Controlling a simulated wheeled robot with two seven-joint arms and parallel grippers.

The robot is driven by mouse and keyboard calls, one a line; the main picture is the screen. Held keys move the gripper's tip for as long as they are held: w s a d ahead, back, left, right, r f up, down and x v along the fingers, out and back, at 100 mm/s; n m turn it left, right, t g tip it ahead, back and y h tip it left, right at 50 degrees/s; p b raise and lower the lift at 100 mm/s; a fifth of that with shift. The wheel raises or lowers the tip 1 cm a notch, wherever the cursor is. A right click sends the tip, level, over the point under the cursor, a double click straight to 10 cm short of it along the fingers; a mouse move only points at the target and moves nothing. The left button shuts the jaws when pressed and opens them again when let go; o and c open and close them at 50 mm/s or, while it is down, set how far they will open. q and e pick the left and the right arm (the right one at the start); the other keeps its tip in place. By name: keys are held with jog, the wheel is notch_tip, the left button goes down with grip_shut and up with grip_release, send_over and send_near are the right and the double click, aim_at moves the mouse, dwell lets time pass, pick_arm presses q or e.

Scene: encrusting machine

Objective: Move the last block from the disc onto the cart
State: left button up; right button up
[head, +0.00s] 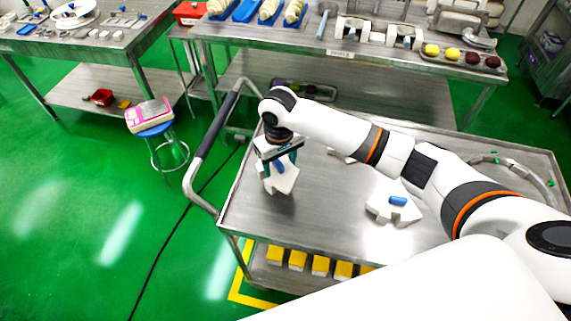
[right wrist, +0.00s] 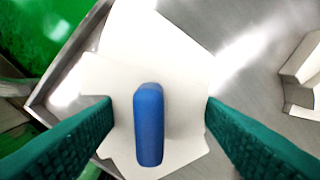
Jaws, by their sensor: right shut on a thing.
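My right gripper (head: 279,160) is shut on a white block (head: 283,182) with a blue grip on top. A second white block (head: 385,212) with a blue grip lies on the cart, to the right. I cannot make out the disc for certain. My left gripper is not in view.
A curved metal piece (head: 535,178) lies at the cart's right end. Another white piece (right wrist: 303,70) shows at the right in the wrist view. Several yellow-topped blocks (head: 320,264) sit on the lower shelf. A steel table (head: 290,40) with food and tools stands behind. The cart's front left is bare.

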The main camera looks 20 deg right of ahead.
aim_at(280, 173)
jog(key=shift+f+p, duration=0.3)
jog(key=shift+f, duration=2.15)
jog(key=shift+f, duration=0.1)
jog(key=o, duration=1.2)
notch_tip(280, 173, up, 12)
jog(key=shift+r+b, duration=0.15)
jog(key=shift+b, duration=0.55)
jog(key=shift+s, duration=0.1)
